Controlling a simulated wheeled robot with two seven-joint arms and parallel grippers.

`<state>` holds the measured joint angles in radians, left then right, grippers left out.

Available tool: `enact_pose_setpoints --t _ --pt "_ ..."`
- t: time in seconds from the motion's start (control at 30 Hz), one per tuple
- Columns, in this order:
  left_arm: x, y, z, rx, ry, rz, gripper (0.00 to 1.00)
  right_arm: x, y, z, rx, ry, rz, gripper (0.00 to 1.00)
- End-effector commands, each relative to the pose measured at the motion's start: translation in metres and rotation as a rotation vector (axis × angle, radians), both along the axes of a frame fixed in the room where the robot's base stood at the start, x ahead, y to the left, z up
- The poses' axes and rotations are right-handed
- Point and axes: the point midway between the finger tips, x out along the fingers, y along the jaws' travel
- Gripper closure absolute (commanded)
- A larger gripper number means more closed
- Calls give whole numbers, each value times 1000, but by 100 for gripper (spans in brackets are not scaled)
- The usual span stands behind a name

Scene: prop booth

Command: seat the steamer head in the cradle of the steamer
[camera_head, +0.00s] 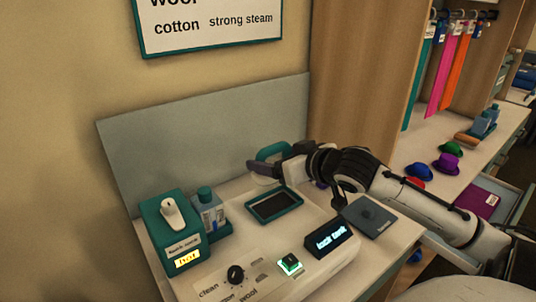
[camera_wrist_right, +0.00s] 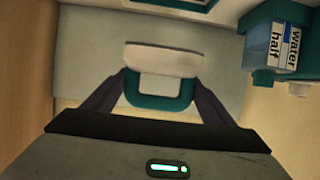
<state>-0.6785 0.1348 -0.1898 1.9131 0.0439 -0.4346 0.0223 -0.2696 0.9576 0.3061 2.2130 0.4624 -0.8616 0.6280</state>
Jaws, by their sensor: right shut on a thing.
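The steamer head, a white plate with a teal loop handle (camera_wrist_right: 158,102), is between the fingers of my right gripper (camera_wrist_right: 157,97) in the wrist view. In the head view the teal loop (camera_head: 272,151) shows at my right gripper (camera_head: 268,167), held up in front of the grey back panel. The steamer (camera_head: 322,268) is a white unit with a knob and a green-lit button. A dark, teal-rimmed recess (camera_head: 274,206), which looks like the cradle, lies on its top, below and apart from the gripper. My left gripper is not in view.
A teal box (camera_head: 173,236) with a lit "hot" label and a water bottle (camera_head: 208,212) stand left of the recess. A "lock tank" display (camera_head: 331,239) and a dark square plate (camera_head: 367,216) are at the right. Coloured hats (camera_head: 447,163) lie on the far counter.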

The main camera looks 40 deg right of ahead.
Motion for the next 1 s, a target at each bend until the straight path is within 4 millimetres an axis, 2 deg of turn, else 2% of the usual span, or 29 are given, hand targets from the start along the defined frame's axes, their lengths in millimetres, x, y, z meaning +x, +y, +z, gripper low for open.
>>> enact_pose_setpoints --t 0.27,0.63,0.8,1.0 --pt "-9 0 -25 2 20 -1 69 0 0 -15 -3 -5 1 58" --pt "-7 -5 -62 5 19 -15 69 0 1 -50 -4 -4 2 58" --pt "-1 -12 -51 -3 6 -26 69 0 0 -58 0 -4 0 58" --pt "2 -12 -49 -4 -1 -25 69 0 0 -64 -3 -4 0 58"
